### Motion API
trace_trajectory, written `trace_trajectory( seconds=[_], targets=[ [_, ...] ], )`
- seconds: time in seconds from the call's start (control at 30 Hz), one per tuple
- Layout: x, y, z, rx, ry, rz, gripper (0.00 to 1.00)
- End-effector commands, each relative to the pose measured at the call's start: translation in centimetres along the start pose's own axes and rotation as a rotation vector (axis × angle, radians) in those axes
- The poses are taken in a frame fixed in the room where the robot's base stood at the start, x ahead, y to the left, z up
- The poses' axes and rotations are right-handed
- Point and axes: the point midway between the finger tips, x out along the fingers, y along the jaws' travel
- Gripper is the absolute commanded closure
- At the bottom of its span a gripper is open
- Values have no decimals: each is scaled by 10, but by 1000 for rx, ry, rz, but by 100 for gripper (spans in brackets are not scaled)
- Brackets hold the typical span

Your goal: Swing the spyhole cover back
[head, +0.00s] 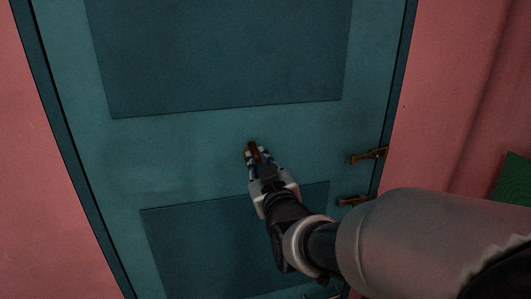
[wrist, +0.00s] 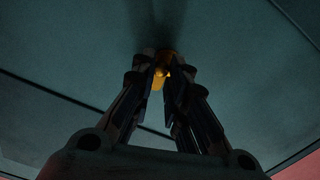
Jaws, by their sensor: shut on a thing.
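The spyhole cover (head: 253,147) is a small brass-coloured piece on the middle of the teal door (head: 190,150), between its two panels. My gripper (head: 256,157) is at the cover, with its fingers around it. In the wrist view the brass cover (wrist: 158,80) shows between the fingertips of my gripper (wrist: 161,75), close against the door face. The gripper is shut on it. The fingers hide part of the cover, and I cannot tell whether a spyhole is exposed behind it.
A brass handle (head: 368,155) and a second brass fitting (head: 352,200) sit at the door's right edge. Pink walls (head: 455,90) flank the door. A green object (head: 514,178) is at the far right. The door face left of my gripper is clear.

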Motion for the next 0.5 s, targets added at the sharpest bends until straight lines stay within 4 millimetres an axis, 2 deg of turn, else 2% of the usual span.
trace_trajectory(
  seconds=[0.5],
  targets=[
    [0, -9, 1, 270, 3, 0, 100]
  ],
)
